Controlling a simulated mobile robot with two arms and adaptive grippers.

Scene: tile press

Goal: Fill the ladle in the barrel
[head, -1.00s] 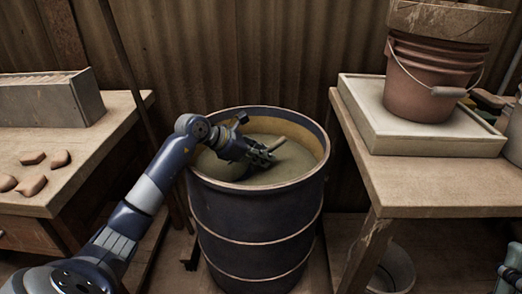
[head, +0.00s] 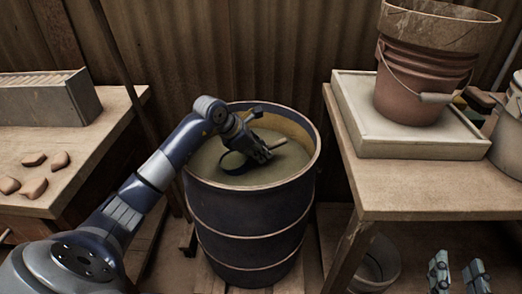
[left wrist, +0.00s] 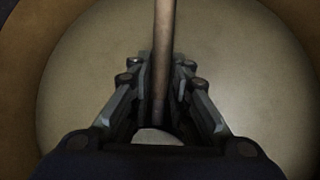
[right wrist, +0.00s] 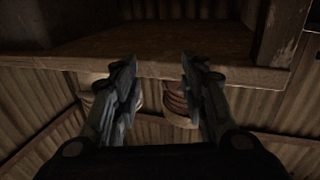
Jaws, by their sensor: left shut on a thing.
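The dark barrel (head: 250,222) stands between two tables and holds a greenish-grey liquid (head: 288,163). My left gripper (head: 262,152) is inside the rim, over the liquid, shut on the ladle's handle (head: 277,144). The brown handle (left wrist: 163,55) also runs up between the fingers in the left wrist view. A dark curved shape, perhaps the ladle's bowl, shows at the liquid beside the gripper; I cannot tell whether it is filled. My right gripper (head: 458,272) is open and empty at the lower right, away from the barrel.
The right table (head: 400,193) carries a white slab (head: 420,146) with a reddish bucket (head: 410,95). The left table (head: 105,150) holds a grey box (head: 45,102) and several clay pieces (head: 35,187). A pale bucket (head: 378,265) stands beneath the right table. A corrugated wall (head: 260,50) stands behind.

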